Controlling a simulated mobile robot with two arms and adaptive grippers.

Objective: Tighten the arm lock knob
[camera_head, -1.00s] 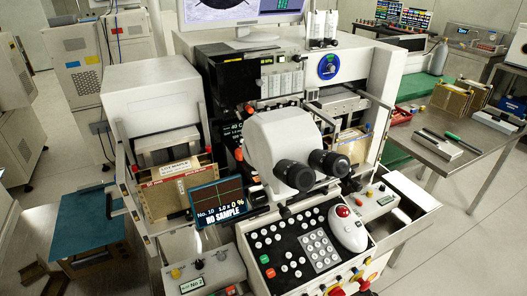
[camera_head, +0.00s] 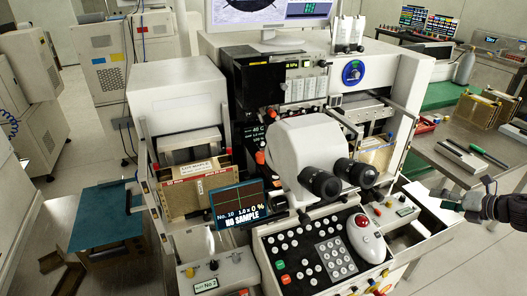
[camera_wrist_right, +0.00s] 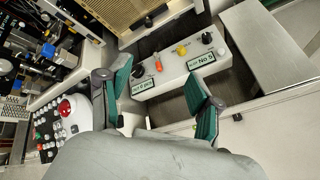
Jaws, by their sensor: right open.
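I cannot tell for sure which part is the arm lock knob. The white microscope head (camera_head: 305,150) with black eyepieces stands over the bonder's keypad, and an orange knob (camera_head: 260,157) shows at its left side. My right gripper (camera_head: 438,194) comes in from the right edge of the head view, apart from the bonder. In the right wrist view its two green-padded fingers (camera_wrist_right: 160,92) are spread with nothing between them. Beyond them is a control box (camera_wrist_right: 180,72) with an orange knob (camera_wrist_right: 158,66), a yellow knob (camera_wrist_right: 182,50) and a black knob (camera_wrist_right: 206,38). My left gripper is not in view.
The keypad panel (camera_head: 292,254) with a red trackball (camera_head: 361,221) is at the bonder's front. A monitor (camera_head: 238,207) reads NO SAMPLE. A steel bench (camera_head: 440,143) with tools stands at right. Open floor lies at front right.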

